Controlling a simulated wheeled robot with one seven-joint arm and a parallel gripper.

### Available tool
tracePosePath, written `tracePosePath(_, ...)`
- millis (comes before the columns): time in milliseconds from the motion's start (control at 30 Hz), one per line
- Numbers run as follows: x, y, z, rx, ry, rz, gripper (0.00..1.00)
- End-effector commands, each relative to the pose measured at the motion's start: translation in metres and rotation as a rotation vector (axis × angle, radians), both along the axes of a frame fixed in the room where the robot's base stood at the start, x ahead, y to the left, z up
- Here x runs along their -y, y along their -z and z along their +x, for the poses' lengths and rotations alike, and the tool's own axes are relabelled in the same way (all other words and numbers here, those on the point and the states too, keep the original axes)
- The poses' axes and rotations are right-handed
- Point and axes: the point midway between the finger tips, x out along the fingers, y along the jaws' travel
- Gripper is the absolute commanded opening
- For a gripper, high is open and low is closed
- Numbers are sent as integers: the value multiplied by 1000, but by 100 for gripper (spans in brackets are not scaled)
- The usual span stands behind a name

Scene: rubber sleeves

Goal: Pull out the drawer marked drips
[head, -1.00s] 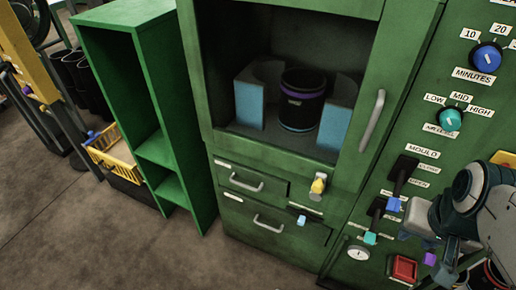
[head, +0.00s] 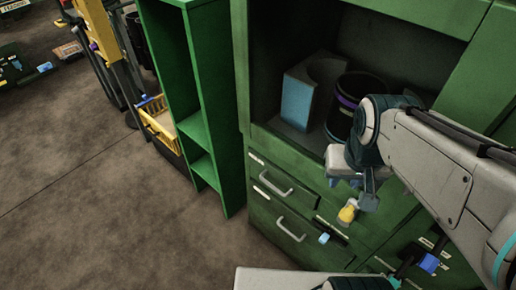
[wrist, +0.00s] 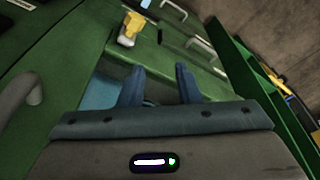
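Two green drawers sit one above the other under the open cabinet. In the head view the upper drawer (head: 262,174) and lower drawer (head: 272,222) are closed, each with a grey bar handle. Their small white labels are too small to read, so I cannot tell which is marked drips. Both handles also show at the top of the wrist view, one of them near the top right (wrist: 200,46). My gripper (head: 345,183) hangs in front of the cabinet opening, right of and above the drawer handles, touching neither. In the wrist view its blue fingers (wrist: 160,85) are apart and empty.
A yellow knob (head: 348,211) sticks out just below my gripper. The cabinet holds a light blue block (head: 297,100) and a dark cylinder (head: 350,92). A green open shelf (head: 228,165) stands left of the drawers, beside a yellow basket (head: 158,122). Floor before the drawers is clear.

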Motion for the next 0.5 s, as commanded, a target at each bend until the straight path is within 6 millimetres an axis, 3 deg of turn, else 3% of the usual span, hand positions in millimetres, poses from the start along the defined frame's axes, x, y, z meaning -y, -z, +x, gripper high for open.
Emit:
tracePosePath(267, -12, 73, 7, -239, -44, -170, 30)
tracePosePath(500, -22, 132, 19, -388, -87, -448, 30)
